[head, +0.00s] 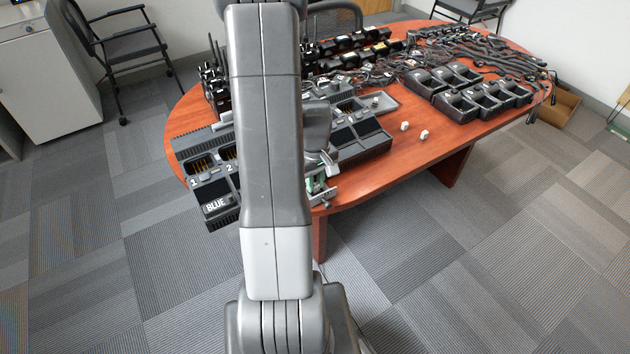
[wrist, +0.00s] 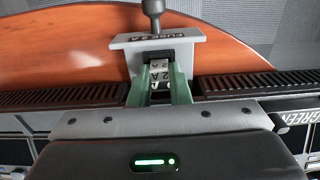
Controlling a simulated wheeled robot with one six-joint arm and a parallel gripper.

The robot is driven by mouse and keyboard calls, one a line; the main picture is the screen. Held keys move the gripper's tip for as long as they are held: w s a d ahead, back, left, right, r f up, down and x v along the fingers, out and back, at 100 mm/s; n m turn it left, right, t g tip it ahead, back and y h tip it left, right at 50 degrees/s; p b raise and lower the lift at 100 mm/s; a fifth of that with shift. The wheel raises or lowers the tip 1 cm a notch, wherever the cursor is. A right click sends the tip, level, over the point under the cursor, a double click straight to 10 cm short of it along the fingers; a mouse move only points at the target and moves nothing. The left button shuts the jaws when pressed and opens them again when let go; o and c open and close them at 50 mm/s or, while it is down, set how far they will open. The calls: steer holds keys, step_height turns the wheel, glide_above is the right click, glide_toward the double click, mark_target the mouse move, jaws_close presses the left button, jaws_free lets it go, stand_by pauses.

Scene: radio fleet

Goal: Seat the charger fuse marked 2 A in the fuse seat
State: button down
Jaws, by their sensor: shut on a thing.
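The fuse seat is a light grey block (wrist: 122,42) with an upside-down label that seems to read FUSE 2 A; it stands at the table edge in the wrist view. My gripper (wrist: 159,82) has green fingertips and is shut on a small pale fuse (wrist: 160,62) with a 2 A marking. The fuse is at the dark opening in the seat's front, between the fingertips. I cannot tell how deep it sits. In the head view my gripper (head: 318,186) is at the near table edge, mostly behind my arm, and the fuse is hidden there.
Empty chargers (head: 455,104) and cables fill the far right.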

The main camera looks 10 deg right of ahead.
steer(key=shift+f, duration=0.2)
steer(key=shift+s+a+f+b, duration=0.1)
steer(key=shift+s+f+b, duration=0.3)
steer(key=shift+b, duration=0.2)
steer(key=c, duration=1.3)
jaws_free()
steer(key=shift+f, duration=0.15)
steer(key=shift+c, duration=0.2)
steer(key=shift+r+p, duration=0.3)
steer(key=shift+r, duration=0.1)
step_height(320, 180, up, 13)
steer(key=p, duration=0.1)
steer(key=shift+w, duration=0.4)
